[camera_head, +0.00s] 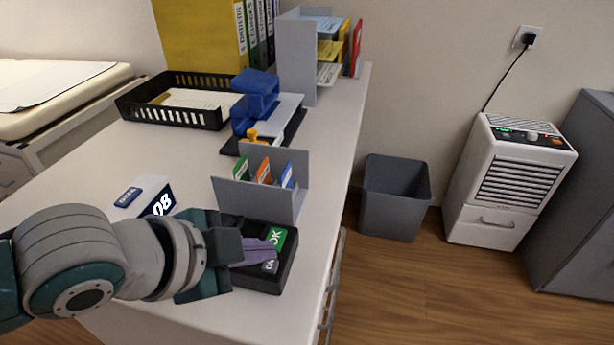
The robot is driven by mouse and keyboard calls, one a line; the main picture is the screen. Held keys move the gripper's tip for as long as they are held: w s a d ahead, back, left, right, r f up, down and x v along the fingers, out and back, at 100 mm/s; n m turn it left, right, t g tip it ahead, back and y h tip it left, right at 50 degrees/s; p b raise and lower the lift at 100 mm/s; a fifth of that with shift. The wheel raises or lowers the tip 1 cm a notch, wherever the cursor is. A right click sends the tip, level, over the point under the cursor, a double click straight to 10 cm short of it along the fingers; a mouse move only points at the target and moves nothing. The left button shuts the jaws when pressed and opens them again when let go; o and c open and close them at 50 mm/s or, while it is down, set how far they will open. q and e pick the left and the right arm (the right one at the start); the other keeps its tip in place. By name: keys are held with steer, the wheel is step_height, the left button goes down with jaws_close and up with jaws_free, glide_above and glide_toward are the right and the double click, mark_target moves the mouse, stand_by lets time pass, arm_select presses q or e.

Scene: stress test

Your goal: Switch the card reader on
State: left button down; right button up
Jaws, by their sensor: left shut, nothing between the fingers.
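The card reader appears to be a black box (287,265) near the right edge of the desk. Its top has a green area (279,238) with white lettering ending in "OK" and a smaller dark label with pale letters beside it. My left gripper (273,248) comes in from the left over the box, its purple fingers closed and empty. The fingertips lie over or on the top between the green area and the dark label; I cannot tell whether they touch. My gripper hides the box's left part, and no switch shows clearly. My right gripper is not in view.
A grey card holder (286,204) stands just behind the box. A white device (143,192) with a lit "08" is to the left, partly behind my arm. The desk's right edge is close.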

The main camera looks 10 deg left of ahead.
arm_select(q)
steer(key=shift+f, duration=0.1)
stand_by(0.4)
steer(key=shift+f, duration=0.4)
steer(key=shift+f+b, duration=0.15)
steer(key=shift+b, duration=0.15)
stand_by(0.3)
steer(key=shift+r+p, duration=0.6)
steer(key=shift+p, duration=0.15)
step_height(320, 180, up, 6)
steer(key=p, duration=0.6)
steer(key=shift+p, duration=0.35)
